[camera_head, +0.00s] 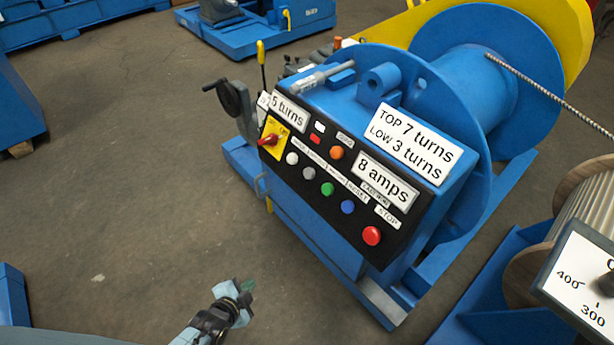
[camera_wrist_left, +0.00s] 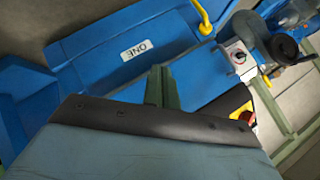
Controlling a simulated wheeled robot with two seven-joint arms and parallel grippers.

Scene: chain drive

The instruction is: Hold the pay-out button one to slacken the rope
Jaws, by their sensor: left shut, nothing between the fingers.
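The winch's black control panel (camera_head: 300,195) faces me on a blue housing. It has a white button (camera_head: 292,158), a grey button (camera_head: 309,173), a green button (camera_head: 327,188), a blue button (camera_head: 347,207) and a red stop button (camera_head: 371,235). The small labels are too blurred to tell which is pay-out. The rope (camera_head: 550,92) runs off the blue drum to the right. My left gripper (camera_head: 247,286) is shut and empty, low and left of the panel, apart from it. Its green fingers (camera_wrist_left: 161,88) show in the left wrist view, before a blue frame marked ONE (camera_wrist_left: 140,49). My right gripper is out of view.
A wooden-flanged reel (camera_head: 545,245) and a dial plate (camera_head: 580,285) stand at right. Open floor (camera_head: 120,170) lies at left.

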